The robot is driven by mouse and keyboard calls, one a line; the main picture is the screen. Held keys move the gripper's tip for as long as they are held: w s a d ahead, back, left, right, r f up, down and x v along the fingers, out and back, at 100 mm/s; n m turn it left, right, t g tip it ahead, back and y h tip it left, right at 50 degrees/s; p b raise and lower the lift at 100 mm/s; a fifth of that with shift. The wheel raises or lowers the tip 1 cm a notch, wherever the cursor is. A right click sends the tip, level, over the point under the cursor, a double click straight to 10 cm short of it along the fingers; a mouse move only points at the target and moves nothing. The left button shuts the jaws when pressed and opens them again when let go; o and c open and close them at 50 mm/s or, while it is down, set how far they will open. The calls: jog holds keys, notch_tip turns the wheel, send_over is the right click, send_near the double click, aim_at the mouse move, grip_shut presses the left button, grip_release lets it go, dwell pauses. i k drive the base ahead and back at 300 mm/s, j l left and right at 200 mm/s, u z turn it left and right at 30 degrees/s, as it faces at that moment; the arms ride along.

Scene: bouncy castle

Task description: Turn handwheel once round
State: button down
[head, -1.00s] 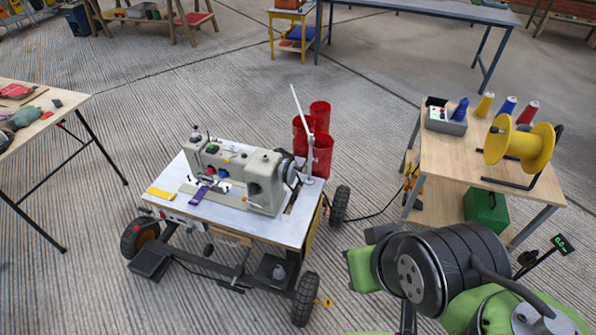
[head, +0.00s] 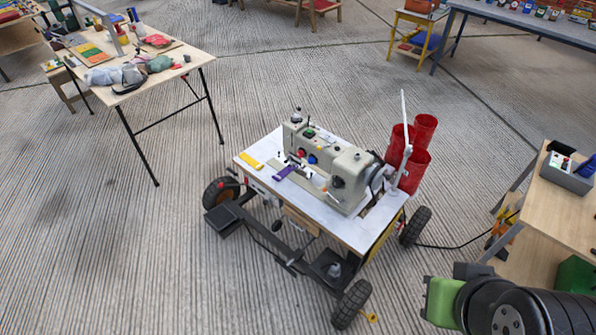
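The handwheel (head: 378,178) is a dark grey disc on the right end of the beige sewing machine (head: 335,160). I see it nearly edge-on, partly behind the machine's end. The machine sits on a white-topped wheeled cart (head: 257,177) in the middle of the head view. A purple strip lies by its needle area and a yellow strip lies on the left of the top. Part of my arm shows at the lower right, to the right of the cart and apart from it.
Red cylinders (head: 417,159) and a thin white upright stand right behind the handwheel. A wooden table (head: 572,205) with a grey box is at the right edge. A cable (head: 455,246) runs from the cart toward it.

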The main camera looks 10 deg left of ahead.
aim_at(377, 180)
jog(key=i+l+u, duration=0.1)
jog(key=l+u, duration=1.3)
jog(key=u, duration=0.15)
jog(key=l+u, duration=0.5)
jog(key=k+l+u, duration=0.2)
jog(key=l+u, duration=0.15)
jog(key=u, duration=0.15)
jog(key=k+l+u, duration=0.15)
jog(key=l+u, duration=0.3)
jog(key=j, duration=0.1)
